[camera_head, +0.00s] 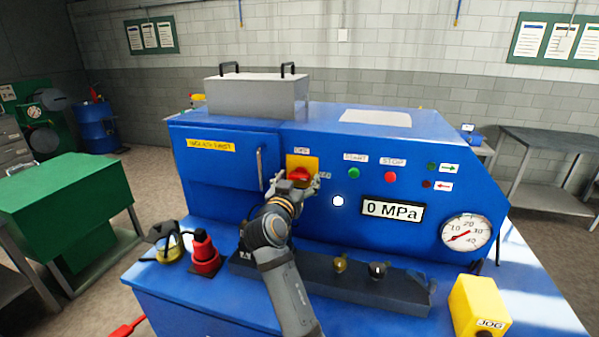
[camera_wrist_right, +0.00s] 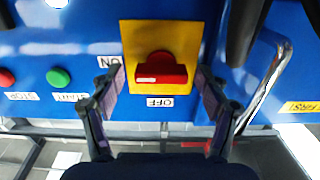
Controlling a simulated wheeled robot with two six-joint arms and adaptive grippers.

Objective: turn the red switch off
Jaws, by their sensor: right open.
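The red switch (camera_head: 300,174) is a rotary knob on a yellow plate (camera_head: 296,160) on the front of the blue machine. In the right wrist view, the switch (camera_wrist_right: 162,70) shows upside down, its red bar lying crosswise, level with the ON label (camera_wrist_right: 109,62). The OFF label (camera_wrist_right: 160,102) sits at the plate edge, at right angles to the bar. My right gripper (camera_head: 299,186) is in front of the switch, open. In the right wrist view, its fingers (camera_wrist_right: 160,80) stand on either side of the knob with gaps. My left gripper is not seen.
A green START button (camera_head: 353,173) and red STOP button (camera_head: 390,177) are to the right of the switch. A door handle (camera_head: 260,168) stands out on the left. A dark rail (camera_head: 400,283) runs below the panel.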

